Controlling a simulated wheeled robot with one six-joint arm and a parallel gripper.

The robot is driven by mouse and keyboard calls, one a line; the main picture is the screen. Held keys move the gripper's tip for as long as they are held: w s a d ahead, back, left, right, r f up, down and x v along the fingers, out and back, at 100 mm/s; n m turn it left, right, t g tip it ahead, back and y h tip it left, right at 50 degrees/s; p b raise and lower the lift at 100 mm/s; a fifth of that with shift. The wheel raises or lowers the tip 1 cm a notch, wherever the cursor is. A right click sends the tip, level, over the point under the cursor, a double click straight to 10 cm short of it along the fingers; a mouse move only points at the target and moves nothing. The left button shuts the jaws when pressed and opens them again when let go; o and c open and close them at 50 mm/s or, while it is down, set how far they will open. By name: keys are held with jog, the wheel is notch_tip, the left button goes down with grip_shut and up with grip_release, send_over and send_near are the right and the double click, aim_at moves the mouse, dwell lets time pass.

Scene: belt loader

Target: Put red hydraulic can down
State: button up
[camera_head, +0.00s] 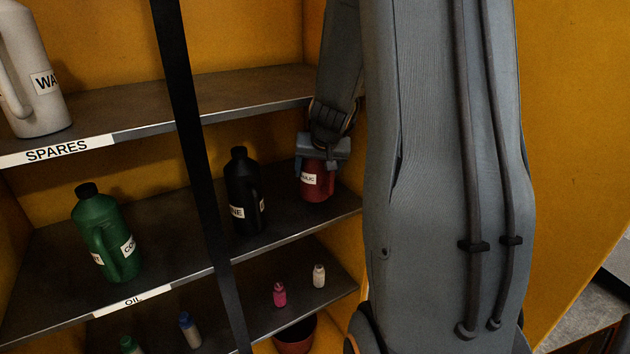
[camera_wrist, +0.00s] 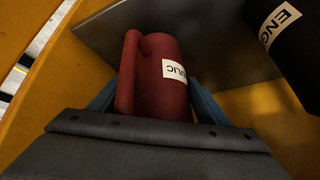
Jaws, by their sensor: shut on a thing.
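The red hydraulic can (camera_head: 316,184) is at the right end of the middle shelf (camera_head: 185,224), the one labelled OIL. It looks upright, with its base at or just above the shelf; I cannot tell whether it touches. My gripper (camera_head: 320,158) is shut on it from above and hides its top. In the wrist view the red can (camera_wrist: 158,85) sits between the two blue fingers (camera_wrist: 155,104), its handle on the left and a white label on the right.
A black can (camera_head: 244,195) stands just left of the red can, and a green can (camera_head: 105,235) further left. A dark upright post (camera_head: 190,130) crosses the shelves in front. The upper SPARES shelf (camera_head: 200,105) is above. Small bottles (camera_head: 280,294) stand on the lower shelf.

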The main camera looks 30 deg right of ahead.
aim_at(316, 180)
jog(key=shift+f+b, duration=1.4)
jog(key=shift+f, duration=0.1)
jog(key=shift+c, duration=0.2)
jog(key=o, duration=1.8)
jog(key=p+v, duration=0.2)
jog(key=v, duration=1)
